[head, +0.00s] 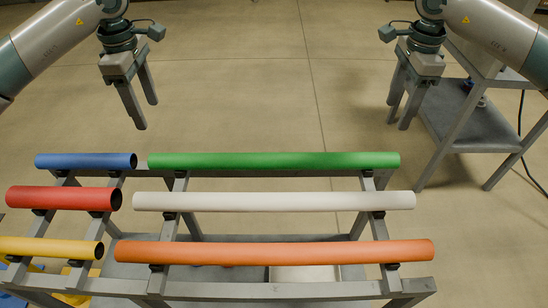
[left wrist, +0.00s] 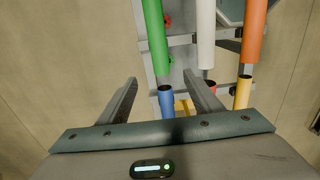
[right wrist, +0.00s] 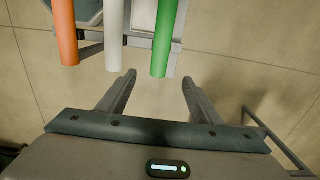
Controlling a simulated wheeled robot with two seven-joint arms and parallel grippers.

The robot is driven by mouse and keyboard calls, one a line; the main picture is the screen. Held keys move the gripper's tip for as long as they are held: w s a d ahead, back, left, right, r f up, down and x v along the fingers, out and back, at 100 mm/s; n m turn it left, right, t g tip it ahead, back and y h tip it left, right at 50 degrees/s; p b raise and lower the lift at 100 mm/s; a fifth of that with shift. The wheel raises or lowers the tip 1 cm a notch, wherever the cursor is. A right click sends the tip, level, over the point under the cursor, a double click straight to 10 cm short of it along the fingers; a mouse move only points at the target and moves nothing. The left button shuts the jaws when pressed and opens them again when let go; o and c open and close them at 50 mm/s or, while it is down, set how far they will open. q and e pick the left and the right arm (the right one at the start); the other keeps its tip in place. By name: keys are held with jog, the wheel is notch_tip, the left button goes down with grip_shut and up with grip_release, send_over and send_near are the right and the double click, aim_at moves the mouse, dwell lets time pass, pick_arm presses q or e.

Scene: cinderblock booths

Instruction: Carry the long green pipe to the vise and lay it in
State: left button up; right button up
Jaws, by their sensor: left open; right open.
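The long green pipe (head: 274,160) lies across the far row of the rack, resting on dark supports. It also shows in the left wrist view (left wrist: 154,38) and the right wrist view (right wrist: 167,38). My left gripper (head: 146,116) is open and empty, above and beyond the rack, near the gap between the blue pipe and the green pipe. My right gripper (head: 397,115) is open and empty, above and beyond the green pipe's right end. Neither gripper touches the pipe. No vise can be made out for certain in these views.
The grey rack (head: 260,291) also holds a long white pipe (head: 274,201), a long orange pipe (head: 274,252), and short blue (head: 86,160), red (head: 63,198) and yellow (head: 51,247) pipes. A grey metal table with a lower shelf (head: 470,122) stands at right. The floor beyond the rack is clear.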

pick_arm(q)
jog(key=shift+f, duration=0.1)
send_near(166, 156)
notch_tip(166, 156, down, 10)
jog(key=shift+f, duration=0.15)
pick_arm(e)
notch_tip(166, 156, down, 18)
jog(key=shift+r, duration=0.25)
pick_arm(q)
grip_shut()
pick_arm(e)
grip_shut()
jog(key=shift+w+r, duration=0.1)
